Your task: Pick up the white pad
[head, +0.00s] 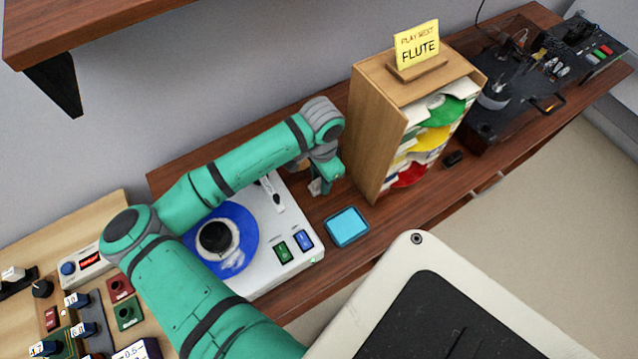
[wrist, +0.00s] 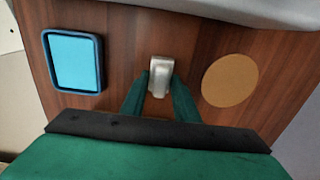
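The white pad (wrist: 160,71) is a small pale block in the middle of the wrist view, over the brown wooden shelf (wrist: 120,60). The two green fingers of my gripper (wrist: 161,84) stand on either side of its lower part, very near or touching it. I cannot tell whether they press on it or whether it rests on the wood. In the head view my gripper (head: 321,184) is low over the shelf, between the white turntable and the wooden record case, and the arm partly hides the spot.
A blue tray (head: 347,227) lies beside my gripper; it also shows in the wrist view (wrist: 74,62). A round tan disc (wrist: 230,80) lies on the other side. The white turntable (head: 300,215) and tall record case (head: 372,130) stand close by.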

